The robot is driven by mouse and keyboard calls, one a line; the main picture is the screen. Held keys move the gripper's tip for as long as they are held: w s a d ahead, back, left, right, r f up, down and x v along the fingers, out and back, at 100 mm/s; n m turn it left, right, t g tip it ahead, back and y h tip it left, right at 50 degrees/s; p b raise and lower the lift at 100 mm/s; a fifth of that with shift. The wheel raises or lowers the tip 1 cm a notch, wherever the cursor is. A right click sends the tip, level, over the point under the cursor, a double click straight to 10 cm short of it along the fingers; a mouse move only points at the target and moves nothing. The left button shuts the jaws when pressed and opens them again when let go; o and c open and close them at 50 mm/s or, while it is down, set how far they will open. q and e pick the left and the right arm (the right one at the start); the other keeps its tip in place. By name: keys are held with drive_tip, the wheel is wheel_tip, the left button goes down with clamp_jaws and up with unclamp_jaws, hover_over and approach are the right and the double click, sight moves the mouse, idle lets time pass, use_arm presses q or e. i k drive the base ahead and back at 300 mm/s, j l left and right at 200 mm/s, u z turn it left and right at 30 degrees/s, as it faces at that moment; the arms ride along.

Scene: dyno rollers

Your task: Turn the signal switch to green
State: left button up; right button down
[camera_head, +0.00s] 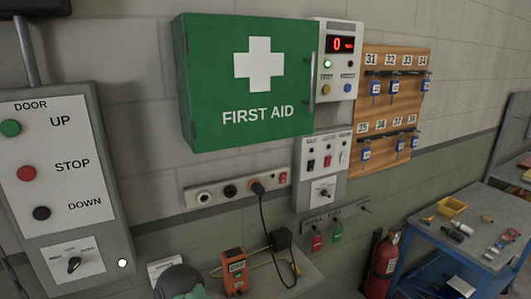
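A grey control box (320,172) hangs on the wall below the first aid cabinet. It has a row of small switches and indicators and a rotary knob (323,189) on a light plate at its lower part. The labels are too small to read, so I cannot tell whether this is the signal switch or which way it is set. Another dark rotary knob (74,264) is at the bottom of the door panel (118,215) at the left; its labels are also unclear. Neither of my grippers can be made out in this view.
A green first aid cabinet (210,90) juts from the wall beside a display box (337,62) reading 0. A key board (375,110) hangs at right. Below are a socket strip (215,195) with a cable, an orange device (234,268), a fire extinguisher (382,262) and a blue workbench (435,235).

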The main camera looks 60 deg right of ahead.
sight(324, 192)
drive_tip(key=z, duration=2.5)
drive_tip(key=j+z, duration=0.1)
drive_tip(key=j, duration=0.2)
